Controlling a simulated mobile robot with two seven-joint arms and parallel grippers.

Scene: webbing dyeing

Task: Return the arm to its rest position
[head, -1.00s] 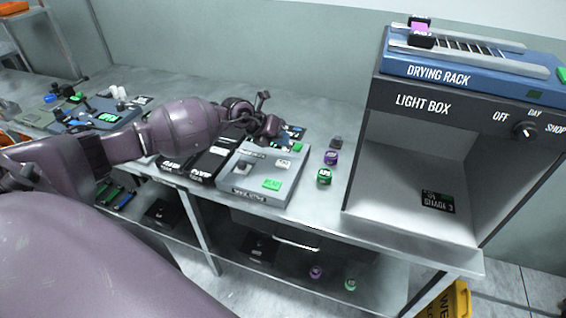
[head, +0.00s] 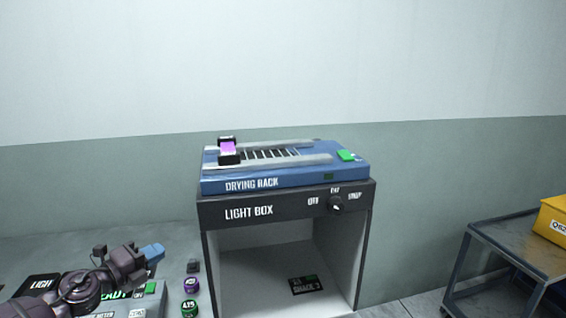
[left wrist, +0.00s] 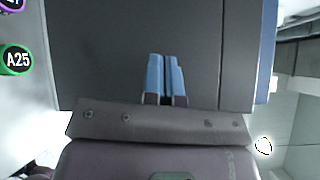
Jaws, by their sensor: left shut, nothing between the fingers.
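My left gripper (head: 152,252) shows at the lower left of the head view, with its blue fingertips pointing right, above the bench and left of the light box. In the left wrist view its two blue fingers (left wrist: 166,76) lie side by side, shut, with nothing between them. A large dark grey panel fills the view behind them, seemingly the light box's side. My left arm (head: 75,290) comes in from the lower left. My right gripper is not in view.
The light box (head: 218,214) carries the blue drying rack (head: 350,176), which holds a purple sample (head: 228,149). A purple-lidded jar (head: 191,286) and a green-lidded jar (head: 189,308) stand left of the box. A metal cart (head: 500,241) with a yellow box (head: 556,222) is at right.

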